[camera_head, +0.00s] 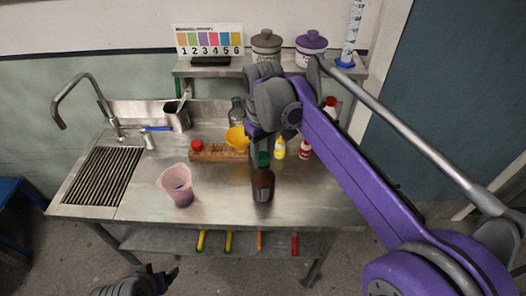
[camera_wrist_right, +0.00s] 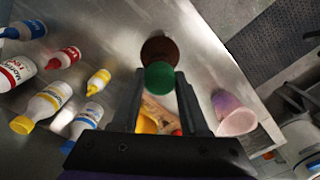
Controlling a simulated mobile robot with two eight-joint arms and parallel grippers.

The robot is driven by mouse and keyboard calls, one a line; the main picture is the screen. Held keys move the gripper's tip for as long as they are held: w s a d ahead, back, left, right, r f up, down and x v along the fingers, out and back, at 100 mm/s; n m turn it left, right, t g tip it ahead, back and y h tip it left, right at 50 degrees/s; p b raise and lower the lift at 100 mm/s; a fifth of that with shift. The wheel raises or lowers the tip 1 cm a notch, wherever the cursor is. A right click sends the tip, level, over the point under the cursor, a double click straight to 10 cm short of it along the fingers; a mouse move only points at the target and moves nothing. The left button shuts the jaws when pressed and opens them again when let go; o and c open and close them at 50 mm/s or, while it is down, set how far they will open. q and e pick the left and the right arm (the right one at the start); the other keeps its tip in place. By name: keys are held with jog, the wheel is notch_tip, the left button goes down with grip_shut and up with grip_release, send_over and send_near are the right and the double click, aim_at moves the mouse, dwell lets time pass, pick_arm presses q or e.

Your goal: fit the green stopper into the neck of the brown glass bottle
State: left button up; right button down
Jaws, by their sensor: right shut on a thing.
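The brown glass bottle (camera_head: 262,187) stands upright on the steel worktop, near its front edge. The green stopper (camera_head: 264,159) is just above the bottle's top in the head view. My right gripper (camera_wrist_right: 160,80) is shut on the stopper, which shows as a green disc (camera_wrist_right: 159,78) between the fingertips in the right wrist view. There the brown bottle (camera_wrist_right: 158,47) shows partly behind the stopper. The stopper hides the neck opening, and I cannot tell whether the two touch. My left gripper (camera_head: 164,276) is low at the bottom left, away from the worktop; its jaw state is unclear.
A pink beaker (camera_head: 178,186) stands left of the bottle. Behind are a wooden rack (camera_head: 215,153), a yellow funnel (camera_head: 237,138), and small yellow (camera_head: 279,149) and red-and-white (camera_head: 305,150) bottles. A sink grate (camera_head: 100,176) and tap (camera_head: 86,98) are at left.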

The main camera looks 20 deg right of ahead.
jog(key=shift+f, duration=0.15)
jog(key=shift+c, duration=1.7)
grip_release()
notch_tip(320, 180, up, 11)
jog(key=shift+p, duration=0.45)
jog(key=shift+f, duration=0.15)
